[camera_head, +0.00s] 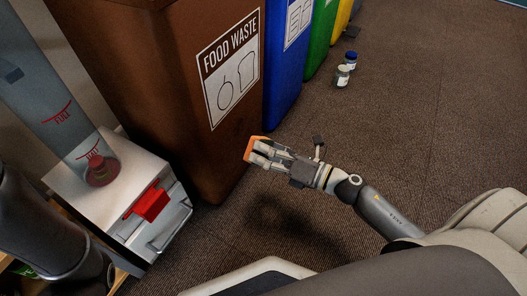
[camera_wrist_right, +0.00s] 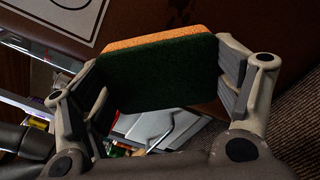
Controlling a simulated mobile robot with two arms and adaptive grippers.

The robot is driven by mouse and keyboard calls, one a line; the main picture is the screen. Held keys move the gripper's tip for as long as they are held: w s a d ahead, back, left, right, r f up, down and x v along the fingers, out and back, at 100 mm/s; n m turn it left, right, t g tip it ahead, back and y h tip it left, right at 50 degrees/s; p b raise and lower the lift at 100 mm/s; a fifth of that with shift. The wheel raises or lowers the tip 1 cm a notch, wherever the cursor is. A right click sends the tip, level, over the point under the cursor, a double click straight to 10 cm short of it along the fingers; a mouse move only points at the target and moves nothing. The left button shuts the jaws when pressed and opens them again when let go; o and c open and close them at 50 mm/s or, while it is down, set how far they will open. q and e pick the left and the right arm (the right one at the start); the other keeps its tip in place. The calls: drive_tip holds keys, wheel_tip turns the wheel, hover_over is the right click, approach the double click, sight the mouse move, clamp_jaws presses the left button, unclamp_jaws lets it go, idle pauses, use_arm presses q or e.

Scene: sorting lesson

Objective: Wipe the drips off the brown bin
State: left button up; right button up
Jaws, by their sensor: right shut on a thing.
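The brown bin (camera_head: 160,90) stands upright at the upper left of the head view, with a white FOOD WASTE sign (camera_head: 229,72) on its front. Its brown face also fills the top of the right wrist view (camera_wrist_right: 255,25), where faint dark marks show near the top edge. My right gripper (camera_head: 262,154) is shut on a sponge (camera_head: 253,147), orange on one side and dark green on the other (camera_wrist_right: 155,75). The sponge is close to the bin's lower front corner; I cannot tell whether it touches. My left gripper is not in view.
A white box with a red part (camera_head: 151,204) and a clear tube (camera_head: 60,90) stand left of the bin. Blue (camera_head: 285,80), green (camera_head: 322,35) and yellow bins line up behind it. Two small jars (camera_head: 343,76) stand on the carpet. The carpet at right is mostly clear.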

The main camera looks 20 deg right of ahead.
sight(228, 135)
drive_tip(key=shift+p+x, duration=0.5)
drive_tip(key=shift+x, duration=2.45)
drive_tip(key=shift+x, duration=1.1)
drive_tip(key=shift+w+d, duration=0.1)
drive_tip(key=shift+d, duration=0.05)
